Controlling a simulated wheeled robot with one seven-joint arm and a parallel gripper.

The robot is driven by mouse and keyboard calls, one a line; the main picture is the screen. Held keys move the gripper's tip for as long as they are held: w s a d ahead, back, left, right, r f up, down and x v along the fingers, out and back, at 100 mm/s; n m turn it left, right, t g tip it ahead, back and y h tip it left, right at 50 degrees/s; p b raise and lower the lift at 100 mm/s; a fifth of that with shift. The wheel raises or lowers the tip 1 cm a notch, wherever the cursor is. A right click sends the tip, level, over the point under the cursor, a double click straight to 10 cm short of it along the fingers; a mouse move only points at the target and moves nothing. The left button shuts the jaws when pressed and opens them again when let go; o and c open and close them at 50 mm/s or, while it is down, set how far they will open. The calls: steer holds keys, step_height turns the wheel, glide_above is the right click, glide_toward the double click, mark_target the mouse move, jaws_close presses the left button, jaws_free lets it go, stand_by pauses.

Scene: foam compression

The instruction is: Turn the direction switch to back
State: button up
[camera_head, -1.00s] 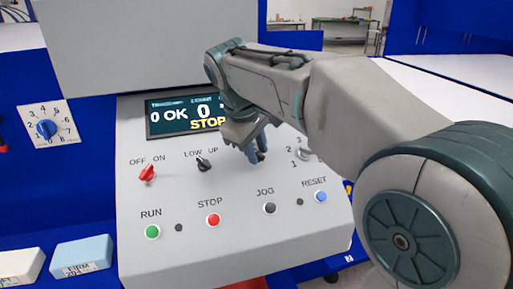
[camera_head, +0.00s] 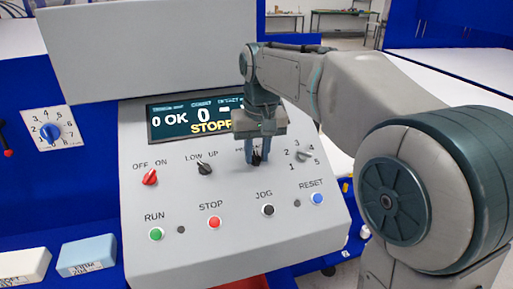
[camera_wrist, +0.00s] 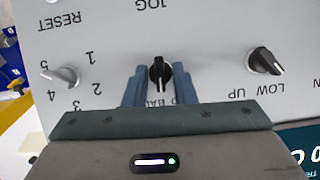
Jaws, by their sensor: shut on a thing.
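The direction switch is a small black knob (camera_wrist: 160,72) on the sloped grey panel (camera_head: 185,257). In the wrist view it sits between the two blue-grey fingers of my gripper (camera_wrist: 159,82), which are shut on it. Its pointer looks roughly upright in that view. The label beside it is partly covered by my gripper, and only a few letters show. In the head view my gripper (camera_head: 257,156) comes down on the panel right of the LOW/UP switch (camera_head: 204,168), and its fingers hide most of the knob.
A red OFF/ON switch (camera_head: 149,177) is at the left, and a numbered grey selector (camera_head: 302,156) is close right of my gripper. RUN (camera_head: 156,234), STOP (camera_head: 215,222), JOG (camera_head: 267,210) and RESET (camera_head: 317,198) buttons line the lower panel. A display (camera_head: 190,120) stands behind.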

steer(key=m, duration=0.1)
steer(key=m+y, duration=0.1)
steer(key=m, duration=0.1)
steer(key=shift+d+y, duration=0.2)
steer(key=shift+y, duration=0.1)
steer(key=shift+m+y, duration=0.7)
steer(key=shift+m, duration=1.1)
steer(key=o, duration=0.7)
steer(key=shift+c, duration=0.2)
steer(key=shift+d+r, duration=0.1)
steer(key=v, duration=1.3)
steer(key=shift+s+d+r+p, duration=0.2)
steer(key=shift+s+r+p, duration=0.05)
steer(key=shift+p, duration=0.1)
